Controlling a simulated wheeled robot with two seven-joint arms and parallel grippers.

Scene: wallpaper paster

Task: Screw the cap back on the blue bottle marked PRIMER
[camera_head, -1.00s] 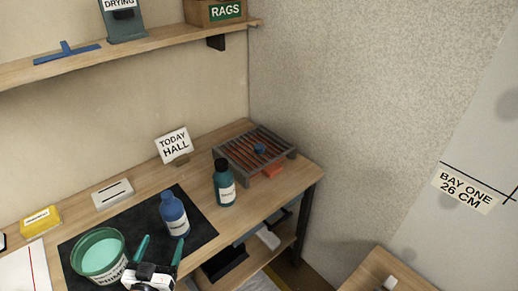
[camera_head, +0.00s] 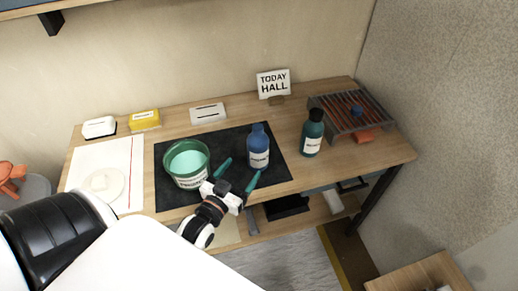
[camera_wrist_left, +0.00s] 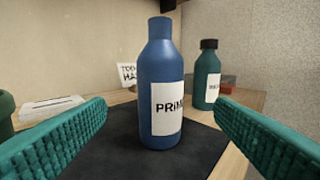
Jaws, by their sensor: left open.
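The blue bottle (camera_head: 258,147) stands upright on the black mat (camera_head: 205,140). Its PRIMER label shows partly in the left wrist view (camera_wrist_left: 168,107). Its narrow neck is blue to the top, and no separate cap stands out on it. A small blue round piece (camera_head: 356,110), possibly the cap, sits on the slatted rack (camera_head: 335,113) at the bench's right end. My left gripper (camera_head: 240,172) is open and empty, just in front of the bottle. In the left wrist view the bottle stands beyond and between its teal fingers. My right gripper is not in view.
A green tub (camera_head: 186,181) of pale teal paint stands left of the blue bottle. A teal bottle with a black cap (camera_head: 312,134) stands right of it. A TODAY HALL sign (camera_head: 273,84) stands behind. Bare bench lies between the teal bottle and the right front edge.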

